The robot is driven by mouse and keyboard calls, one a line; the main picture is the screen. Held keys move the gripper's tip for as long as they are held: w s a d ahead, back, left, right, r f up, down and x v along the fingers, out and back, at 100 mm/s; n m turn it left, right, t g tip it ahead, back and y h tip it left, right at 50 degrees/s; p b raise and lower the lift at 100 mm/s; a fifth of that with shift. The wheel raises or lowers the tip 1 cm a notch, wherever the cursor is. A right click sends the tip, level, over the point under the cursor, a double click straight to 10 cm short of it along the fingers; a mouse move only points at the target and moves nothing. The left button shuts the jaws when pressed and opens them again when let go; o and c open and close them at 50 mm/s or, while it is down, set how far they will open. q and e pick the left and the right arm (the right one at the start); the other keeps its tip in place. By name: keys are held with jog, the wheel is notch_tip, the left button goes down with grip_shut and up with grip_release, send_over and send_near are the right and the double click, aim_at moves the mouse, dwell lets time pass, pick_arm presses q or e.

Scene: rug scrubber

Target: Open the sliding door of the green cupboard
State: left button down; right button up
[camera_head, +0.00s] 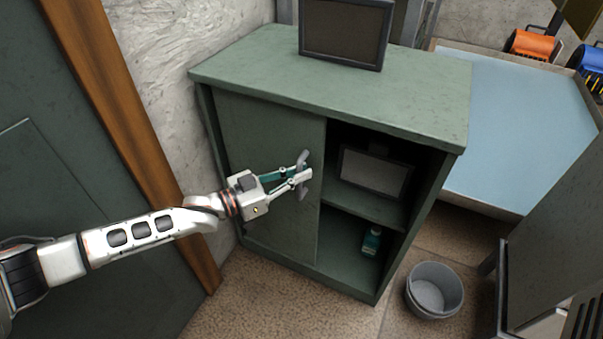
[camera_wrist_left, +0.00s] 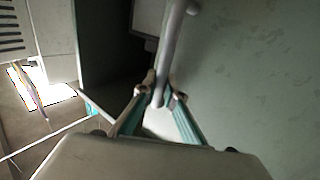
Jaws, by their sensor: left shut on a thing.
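The green cupboard (camera_head: 330,80) stands against the wall in the head view. Its sliding door (camera_head: 265,135) covers the left half, and the right half is open, showing a shelf inside. A grey bar handle (camera_head: 303,158) is near the door's right edge; it also shows in the left wrist view (camera_wrist_left: 170,45). My left gripper (camera_head: 304,172) is shut on the handle, with its fingers on both sides of it in the left wrist view (camera_wrist_left: 160,95). My right gripper is not in view.
Inside the cupboard are a grey monitor-like box (camera_head: 374,173) and a teal bottle (camera_head: 371,241). A dark-screened box (camera_head: 345,32) stands on top. A grey bin (camera_head: 434,290) is on the floor at right. A blue-topped table (camera_head: 520,120) stands behind.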

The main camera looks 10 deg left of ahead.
pick_arm(q)
jog(key=shift+f, duration=0.2)
jog(key=c, duration=2.4)
grip_release()
jog(key=shift+a+r, duration=0.1)
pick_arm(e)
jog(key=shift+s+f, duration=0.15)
